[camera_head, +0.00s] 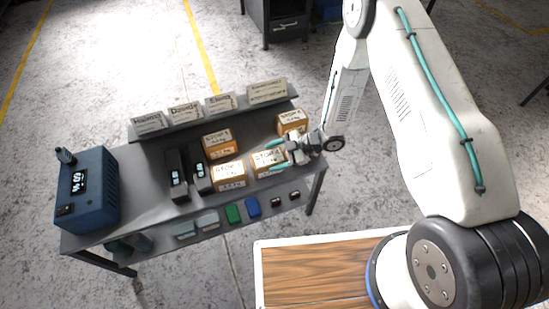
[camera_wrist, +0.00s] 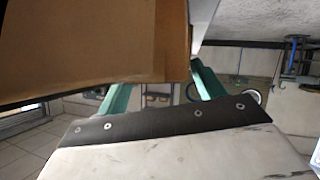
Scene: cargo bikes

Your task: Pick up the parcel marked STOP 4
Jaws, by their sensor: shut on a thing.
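Several brown cardboard parcels with white STOP labels stand on the grey bench; their stop numbers are too small to read surely. My gripper (camera_head: 271,156) reaches in from the right and is shut on the front right parcel (camera_head: 265,169), with one teal finger on its far side and one on its near side. In the wrist view this parcel (camera_wrist: 95,45) fills the upper left, up against the teal fingers. I cannot tell whether it is clear of the bench top. Other parcels are at front middle (camera_head: 229,183), behind it (camera_head: 220,152) and at back right (camera_head: 291,130).
The front middle parcel stands close left of the held one. Two dark handheld devices (camera_head: 177,176) and a blue box with a display (camera_head: 88,192) are further left. Name cards (camera_head: 185,112) line a raised back ledge. A lower shelf holds small coloured items (camera_head: 233,214).

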